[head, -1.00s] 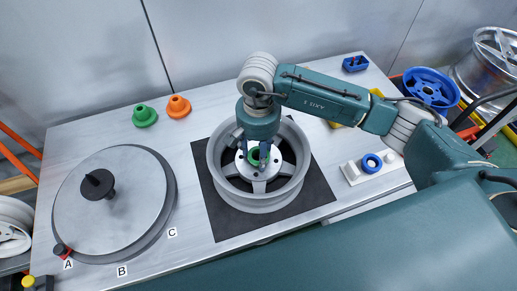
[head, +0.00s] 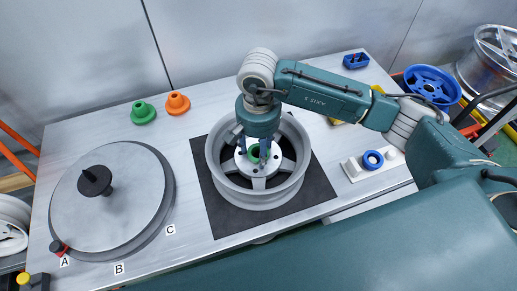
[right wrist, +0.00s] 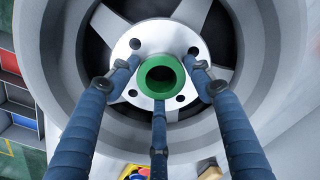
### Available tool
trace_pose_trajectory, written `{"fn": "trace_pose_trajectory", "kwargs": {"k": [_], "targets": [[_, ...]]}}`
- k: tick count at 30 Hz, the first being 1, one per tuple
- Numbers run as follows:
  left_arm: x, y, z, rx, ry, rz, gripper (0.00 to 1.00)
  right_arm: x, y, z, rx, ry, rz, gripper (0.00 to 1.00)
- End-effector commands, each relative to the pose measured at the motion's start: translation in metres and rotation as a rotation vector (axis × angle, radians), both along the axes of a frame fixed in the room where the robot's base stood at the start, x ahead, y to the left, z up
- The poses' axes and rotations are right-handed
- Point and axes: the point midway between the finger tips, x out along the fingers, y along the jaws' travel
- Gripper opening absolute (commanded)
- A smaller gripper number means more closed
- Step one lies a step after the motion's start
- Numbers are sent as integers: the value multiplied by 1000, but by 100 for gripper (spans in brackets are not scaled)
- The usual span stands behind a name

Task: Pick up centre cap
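A green ring-shaped piece (head: 254,153) sits in the middle of the white hub plate (head: 244,165) of a grey wheel (head: 256,200). It could be the centre cap, but I cannot tell for sure. It also shows in the right wrist view (right wrist: 160,76), with a dark round hole in its middle. My right gripper (head: 253,149) points down into the wheel. My left gripper is out of view.
The wheel stands on a black mat (head: 225,222). Green (head: 143,113) and orange (head: 177,104) cone-like pieces are at the back. A grey disc (head: 100,225) with a black knob (head: 94,179) is at left. A white block (head: 352,171) with a blue ring (head: 372,160) is at right.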

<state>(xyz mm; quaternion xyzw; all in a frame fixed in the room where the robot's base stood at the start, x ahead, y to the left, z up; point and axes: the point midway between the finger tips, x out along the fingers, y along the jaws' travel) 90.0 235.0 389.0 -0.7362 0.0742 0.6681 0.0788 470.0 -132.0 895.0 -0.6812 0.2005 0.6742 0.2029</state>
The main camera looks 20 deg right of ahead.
Motion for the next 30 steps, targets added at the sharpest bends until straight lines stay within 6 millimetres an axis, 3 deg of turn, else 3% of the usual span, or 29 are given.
{"fn": "trace_pose_trajectory", "kwargs": {"k": [2,17,21,24,30], "targets": [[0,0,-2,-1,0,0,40,-5,-1,-10,-5,15,-2,65],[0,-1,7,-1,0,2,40,-6,-1,-2,-7,17,0,65],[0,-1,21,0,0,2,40,-4,-1,12,-5,14,0,65],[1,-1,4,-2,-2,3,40,-2,-1,31,-5,3,1,65],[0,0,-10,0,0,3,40,-1,0,79,-4,1,0,65]]}}
